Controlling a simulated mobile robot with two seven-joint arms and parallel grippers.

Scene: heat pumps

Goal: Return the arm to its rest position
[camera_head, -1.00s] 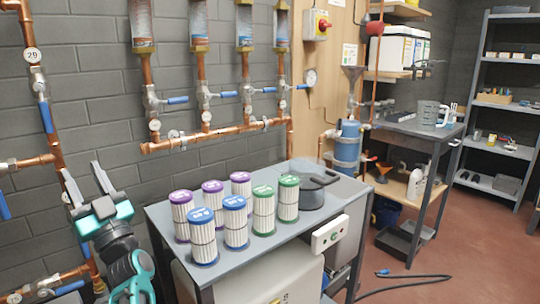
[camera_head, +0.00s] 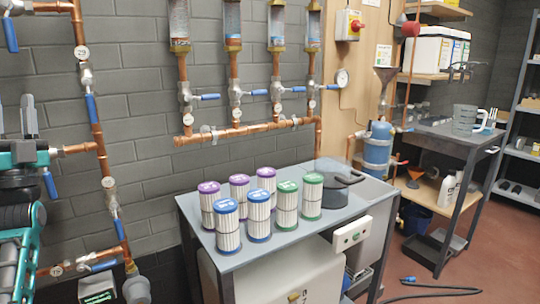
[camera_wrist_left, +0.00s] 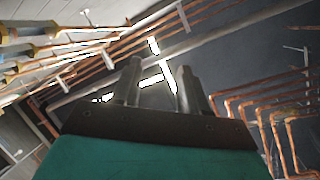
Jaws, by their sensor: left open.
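My left gripper (camera_head: 28,118) is at the left edge of the head view, pointing up, with its two fingers apart and nothing between them. It is in front of the grey brick wall, well left of the table and clear of the filters. The left wrist view shows the same gripper (camera_wrist_left: 158,72) open and empty, facing the ceiling lights and overhead copper pipes. My right gripper does not show.
Copper pipes with blue-handled valves (camera_head: 92,108) run along the wall near my left arm. A workbench (camera_head: 440,135) stands at the right.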

